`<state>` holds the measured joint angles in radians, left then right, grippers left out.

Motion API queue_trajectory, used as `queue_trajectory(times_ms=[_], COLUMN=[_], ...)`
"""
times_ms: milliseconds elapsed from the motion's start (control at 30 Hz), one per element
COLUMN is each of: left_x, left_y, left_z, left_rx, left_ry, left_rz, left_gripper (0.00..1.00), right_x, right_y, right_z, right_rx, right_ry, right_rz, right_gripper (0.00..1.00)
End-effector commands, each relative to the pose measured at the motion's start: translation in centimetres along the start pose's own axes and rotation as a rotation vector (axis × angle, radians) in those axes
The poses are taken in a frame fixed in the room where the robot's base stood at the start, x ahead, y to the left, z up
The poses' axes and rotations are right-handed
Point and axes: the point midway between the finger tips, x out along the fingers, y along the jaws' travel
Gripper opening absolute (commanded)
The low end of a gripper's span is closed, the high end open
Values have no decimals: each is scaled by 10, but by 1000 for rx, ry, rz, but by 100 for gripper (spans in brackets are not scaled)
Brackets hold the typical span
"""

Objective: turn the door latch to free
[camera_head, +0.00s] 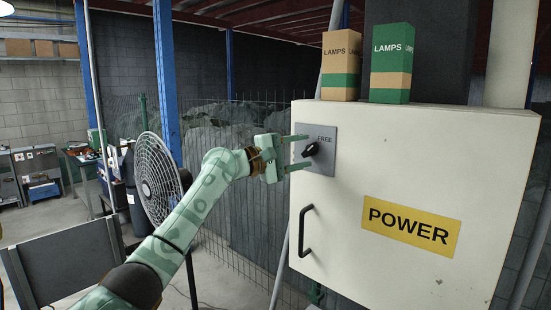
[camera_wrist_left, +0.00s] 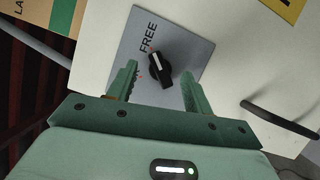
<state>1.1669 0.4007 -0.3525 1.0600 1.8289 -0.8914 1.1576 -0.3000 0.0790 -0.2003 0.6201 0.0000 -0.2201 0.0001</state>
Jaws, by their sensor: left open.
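The door latch is a black knob (camera_head: 311,149) with a white mark, on a grey plate (camera_head: 327,167) printed FREE. The plate is on the front of the cream POWER cabinet (camera_head: 390,160). In the left wrist view the knob (camera_wrist_left: 160,72) is a little turned from upright, its white mark toward the top. The word FREE lies to its upper left. My left gripper (camera_head: 305,151) is open and faces the plate. Its fingers stand on either side of the knob; I cannot tell whether they touch it. My right gripper does not show.
A black door handle (camera_head: 305,231) sits below the plate, and a yellow POWER sign (camera_head: 411,226) is to the right. Two LAMPS boxes, one brown (camera_head: 341,66) and one green (camera_head: 391,64), stand on the cabinet. A round fan (camera_head: 158,180) stands behind my left arm.

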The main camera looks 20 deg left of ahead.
Motion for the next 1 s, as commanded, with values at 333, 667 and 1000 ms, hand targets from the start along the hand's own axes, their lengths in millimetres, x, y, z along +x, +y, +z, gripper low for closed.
queue_trajectory(times_ms=[333,667,1000], left_x=[-88,-147,-154], left_y=[-5,-3,-1], left_z=[-2,-2,0], left_rx=[5,3,2], left_ry=[5,3,1], left_rz=[-5,-4,-3], left_gripper=[51,51,51], right_x=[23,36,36], right_y=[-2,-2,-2], right_z=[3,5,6], right_rx=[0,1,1], right_ry=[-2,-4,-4], right_rz=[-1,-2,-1], right_gripper=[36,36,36])
